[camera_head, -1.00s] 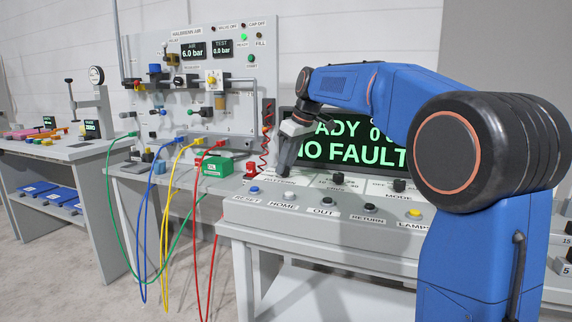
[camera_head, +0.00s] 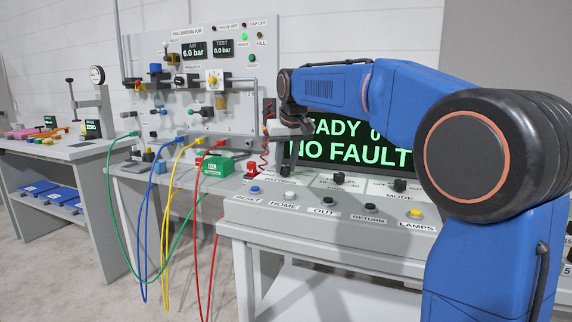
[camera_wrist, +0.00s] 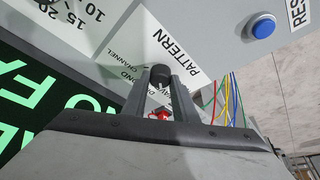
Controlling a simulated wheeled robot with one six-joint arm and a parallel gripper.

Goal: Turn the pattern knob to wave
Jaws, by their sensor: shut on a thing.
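The pattern knob (camera_wrist: 160,72) is a small dark round knob on the light grey console, beside a white label plate reading PATTERN (camera_wrist: 173,40). My gripper (camera_wrist: 160,86) is shut on it, one finger on each side. Printed words around the knob show partly: CHANNEL, an ending "OND" and an ending "AVE". The fingers cover part of them, and I cannot tell which word the knob points at. In the head view my gripper (camera_head: 287,168) points down at the console's back left, and the knob is too small and covered there to read.
A blue RESET button (camera_head: 255,190) and other buttons line the console front (camera_head: 330,232). A lit display (camera_head: 345,150) reading NO FAULT stands close behind my gripper. A red knob (camera_head: 252,170), coloured hoses and an air panel (camera_head: 165,60) are to the left.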

